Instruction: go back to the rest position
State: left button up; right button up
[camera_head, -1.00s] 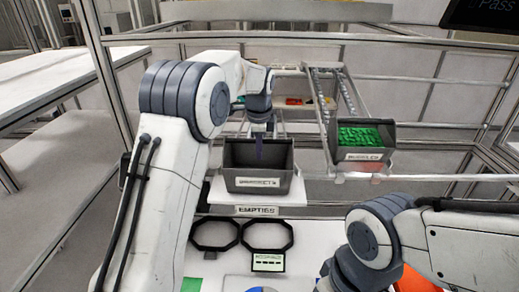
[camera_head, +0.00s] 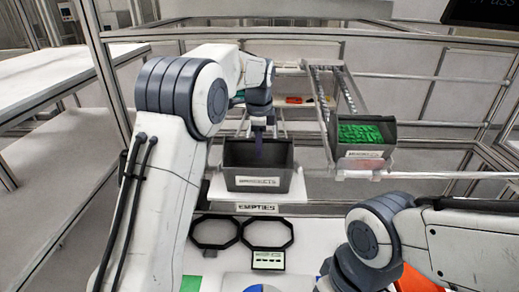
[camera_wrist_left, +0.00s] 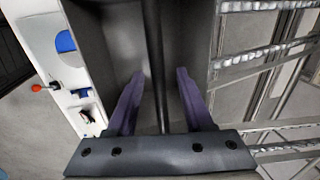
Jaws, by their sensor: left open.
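My left gripper (camera_head: 258,150) is over the dark grey bin (camera_head: 258,184) on the shelf marked EMPTIES. How deep the fingertips reach relative to the rim is hard to tell. My right arm comes in from the lower right, bent low over the worktop, and its gripper is out of view.
A bin of green parts (camera_head: 362,136) sits on a roller rack to the right. Two black octagonal rings (camera_head: 214,246) lie on the white worktop (camera_head: 318,236), with a small label card (camera_head: 268,260). An orange object (camera_head: 416,282) is partly hidden behind my right arm. Metal rails frame the station.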

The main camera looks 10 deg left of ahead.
pick_arm(q)
notch_tip(320, 180, up, 8)
jog(key=s, duration=0.2)
jog(key=s+d+f+n+b, duration=0.2)
jog(key=s+d+f, duration=0.1)
jog(key=s+d, duration=0.55)
jog(key=s+d+f+n+g+b, duration=0.1)
jog(key=s+f+n, duration=0.2)
jog(key=s+f, duration=0.4)
jog(key=s+d+f+n+g+h+b, duration=0.1)
jog(key=s+f, duration=0.6)
jog(key=s, duration=1.5)
jog(key=d+n, duration=0.1)
jog(key=n, duration=0.1)
jog(key=shift+f+n, duration=0.2)
jog(key=shift+n, duration=0.1)
